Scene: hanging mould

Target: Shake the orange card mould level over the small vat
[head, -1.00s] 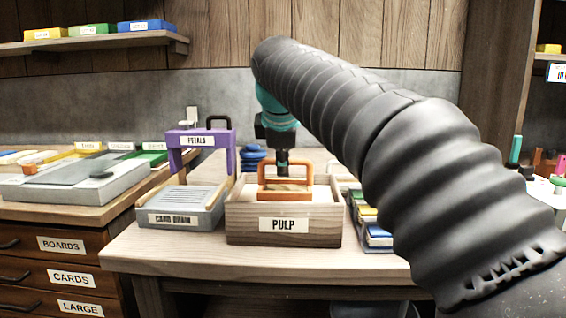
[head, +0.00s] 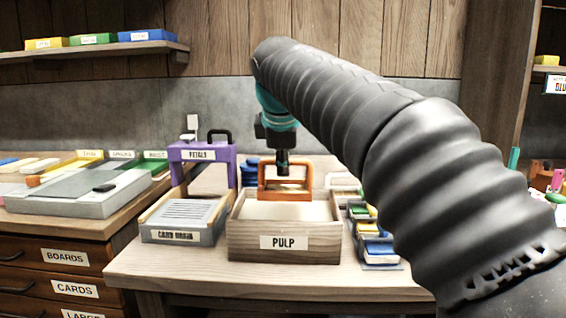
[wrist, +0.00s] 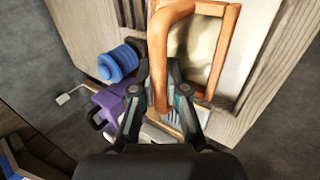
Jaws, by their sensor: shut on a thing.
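The orange card mould (head: 285,195) has an upright arched handle and hangs over the back part of the small wooden vat labelled PULP (head: 240,243). It looks about level from left to right; its front-to-back tilt is hard to judge. Pale pulp shows in the vat in front of it. My gripper (head: 283,165) comes down from above and is shut on the handle. In the wrist view the orange mould (wrist: 233,50) fills the upper right, with cream material inside its frame, and my gripper (wrist: 167,110) is at its handle. Whether the mould touches the pulp is unclear.
Trays of coloured pieces (head: 375,235) stand to the right. A blue spool-like thing (wrist: 118,63) is behind. The bench front (head: 240,280) is clear.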

